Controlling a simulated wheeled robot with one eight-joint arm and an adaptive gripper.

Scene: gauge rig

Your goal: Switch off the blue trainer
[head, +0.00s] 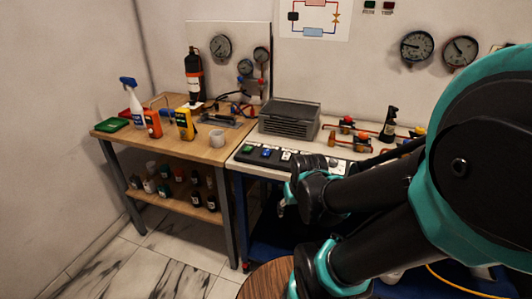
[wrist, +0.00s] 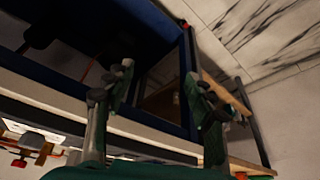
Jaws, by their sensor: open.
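The blue trainer (head: 237,200) is a bench with a blue frame and a white top, right of the wooden workbench in the head view. A sloped control panel (head: 257,160) with small green, blue and white switches runs along its front edge. My arm hides the panel's right part and much of the frame. My gripper (head: 284,203) is low in front of the trainer, below the panel, and apart from the switches. In the wrist view my gripper (wrist: 158,75) is open with nothing between its fingers; the trainer's blue frame (wrist: 172,25) is beyond them.
A grey ribbed box (head: 289,118) and pipe fittings stand on the trainer's top. A round wooden stool top (head: 262,285) is below my arm. Marble floor is clear at left.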

